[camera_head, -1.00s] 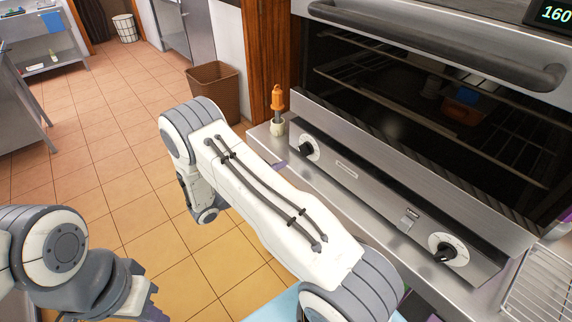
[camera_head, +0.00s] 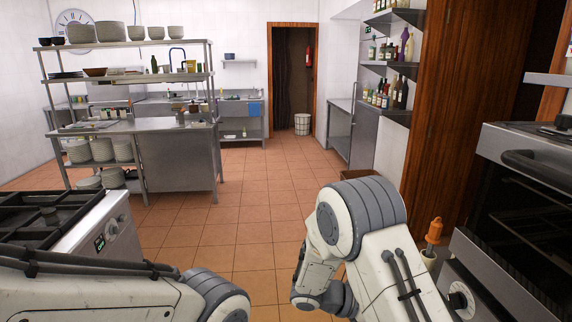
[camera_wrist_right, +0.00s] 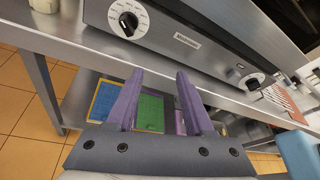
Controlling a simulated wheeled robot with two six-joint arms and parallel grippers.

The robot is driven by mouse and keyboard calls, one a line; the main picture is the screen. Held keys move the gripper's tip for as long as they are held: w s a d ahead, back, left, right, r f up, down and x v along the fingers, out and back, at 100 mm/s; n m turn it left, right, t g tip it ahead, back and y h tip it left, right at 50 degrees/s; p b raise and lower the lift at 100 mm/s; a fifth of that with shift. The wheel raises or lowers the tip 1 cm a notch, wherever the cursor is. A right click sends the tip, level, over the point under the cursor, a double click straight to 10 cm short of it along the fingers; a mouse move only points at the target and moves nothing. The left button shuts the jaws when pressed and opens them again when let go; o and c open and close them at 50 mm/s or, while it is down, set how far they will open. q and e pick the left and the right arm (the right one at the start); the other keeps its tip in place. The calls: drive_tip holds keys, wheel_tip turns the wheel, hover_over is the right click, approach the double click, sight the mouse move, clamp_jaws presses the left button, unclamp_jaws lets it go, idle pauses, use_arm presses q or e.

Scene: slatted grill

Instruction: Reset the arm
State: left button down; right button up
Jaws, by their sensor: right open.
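My right arm reaches in at the lower right of the head view, its white and grey links bent beside the oven; its gripper is out of that view. In the right wrist view my right gripper (camera_wrist_right: 156,80) is open, with two purple fingers apart and nothing between them. It points at the steel counter edge below the oven's knob panel (camera_wrist_right: 190,42). My left arm crosses the lower left of the head view; its gripper is not seen.
The oven (camera_head: 515,215) stands close on the right, with an orange-handled tool (camera_head: 434,231) in a pale holder beside it. A stove (camera_head: 62,225) is at lower left. Shelving (camera_head: 130,75) stands behind. Tiled floor (camera_head: 260,205) is clear ahead. Coloured boards (camera_wrist_right: 150,112) lie below the counter.

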drive_tip(key=s+a+r+m+y, duration=0.3)
drive_tip(key=s+a+m+y, duration=0.4)
drive_tip(key=s+a, duration=0.3)
drive_tip(key=s+a+r+m+t+y, duration=0.1)
drive_tip(key=s+a+r+m+y, duration=0.3)
drive_tip(key=s+a+m+y, duration=0.3)
drive_tip(key=s+a+y, duration=0.1)
drive_tip(key=s+a, duration=0.3)
drive_tip(key=a, duration=0.1)
drive_tip(key=shift+r, duration=0.2)
drive_tip(key=shift+s+d, duration=0.1)
